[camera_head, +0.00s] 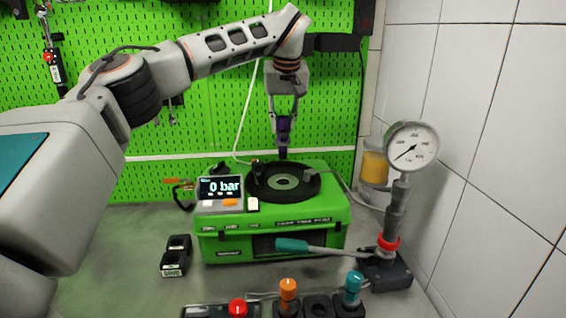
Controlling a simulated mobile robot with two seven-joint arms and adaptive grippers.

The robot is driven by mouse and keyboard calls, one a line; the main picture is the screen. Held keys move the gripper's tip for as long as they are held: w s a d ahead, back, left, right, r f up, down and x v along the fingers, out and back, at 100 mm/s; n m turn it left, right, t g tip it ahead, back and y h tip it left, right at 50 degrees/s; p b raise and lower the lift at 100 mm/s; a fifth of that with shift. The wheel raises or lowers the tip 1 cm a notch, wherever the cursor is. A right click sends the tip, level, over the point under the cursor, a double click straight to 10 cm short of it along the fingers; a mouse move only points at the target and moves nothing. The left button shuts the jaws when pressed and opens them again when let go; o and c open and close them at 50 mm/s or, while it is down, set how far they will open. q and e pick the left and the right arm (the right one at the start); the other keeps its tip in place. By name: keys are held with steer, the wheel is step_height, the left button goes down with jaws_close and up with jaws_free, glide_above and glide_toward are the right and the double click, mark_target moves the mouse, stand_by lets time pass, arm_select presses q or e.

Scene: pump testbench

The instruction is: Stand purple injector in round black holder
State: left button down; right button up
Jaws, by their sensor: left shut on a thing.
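My left gripper (284,112) hangs down from the arm at the back centre, shut on the dark purple injector (283,140). The injector is held upright, tip down, above the back part of a round black holder (262,191) on top of the green box. The holder is a flat black disc with a lighter ring in its middle. The injector's tip is close to the disc's back edge in the picture; I cannot tell whether they touch. My right gripper is not in view.
The green box (225,248) carries a display (221,187) reading 0 bar. A gauge (411,147) on a stand with a teal-ended lever (292,245) is at right. Orange (289,290) and teal (353,287) capped parts stand in front.

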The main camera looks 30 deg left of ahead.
mark_target(284, 152)
arm_select(q)
step_height(284, 152, down, 6)
steer(key=shift+r, duration=0.25)
steer(key=shift+f, duration=2.65)
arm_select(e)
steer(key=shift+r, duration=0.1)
arm_select(q)
steer(key=shift+f, duration=0.3)
steer(key=c, duration=1.8)
jaws_free()
steer(key=shift+f, duration=0.1)
steer(key=shift+o, duration=0.2)
steer(key=shift+r, duration=0.35)
steer(key=v, duration=1.2)
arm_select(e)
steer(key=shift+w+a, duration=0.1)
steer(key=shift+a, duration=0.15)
